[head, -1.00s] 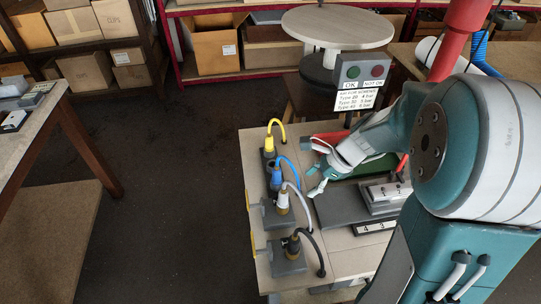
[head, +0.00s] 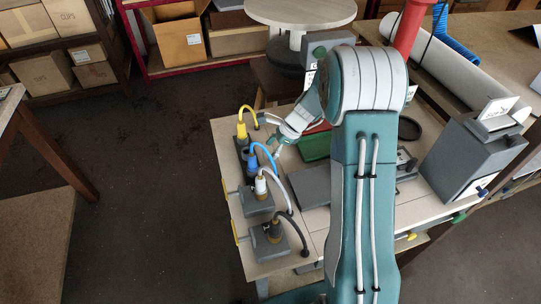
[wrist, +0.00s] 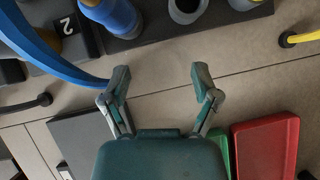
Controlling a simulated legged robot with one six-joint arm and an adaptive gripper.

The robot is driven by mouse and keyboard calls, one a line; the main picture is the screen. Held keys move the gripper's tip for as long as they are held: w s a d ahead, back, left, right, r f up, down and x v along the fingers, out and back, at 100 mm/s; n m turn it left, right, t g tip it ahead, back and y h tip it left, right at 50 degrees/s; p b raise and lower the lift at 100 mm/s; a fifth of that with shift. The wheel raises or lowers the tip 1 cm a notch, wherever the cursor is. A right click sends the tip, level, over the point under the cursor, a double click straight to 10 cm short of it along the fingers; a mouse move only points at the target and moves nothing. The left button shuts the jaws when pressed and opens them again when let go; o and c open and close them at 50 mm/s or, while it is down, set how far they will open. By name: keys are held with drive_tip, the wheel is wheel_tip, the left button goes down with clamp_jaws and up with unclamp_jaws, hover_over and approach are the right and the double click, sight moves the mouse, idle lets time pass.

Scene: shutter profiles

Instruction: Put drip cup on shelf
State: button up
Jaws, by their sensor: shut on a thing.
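My gripper (wrist: 160,78) is open, its two fingers apart with only bare tabletop showing between them. In the head view it (head: 270,134) is just right of the tool row. A grey cup-like piece with a dark opening (wrist: 187,17) sits at the top of the wrist view, beyond the fingertips, between a blue tool (wrist: 115,14) and a yellow one (wrist: 243,3). I cannot tell whether it is the drip cup. A red shelf unit (head: 152,70) with boxes stands at the back.
The tools have a yellow hose (head: 247,109), a blue hose (wrist: 50,62) and others. A red tray (wrist: 265,150) and a green tray (wrist: 218,150) lie beside my gripper. A grey machine (head: 468,160) stands at right. Free floor (head: 150,180) is at left.

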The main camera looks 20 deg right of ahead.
drive_tip(key=shift+w+f, duration=0.25)
drive_tip(key=shift+f, duration=1.6)
drive_tip(key=o, duration=1)
drive_tip(key=shift+f, duration=0.1)
drive_tip(key=shift+c, duration=0.2)
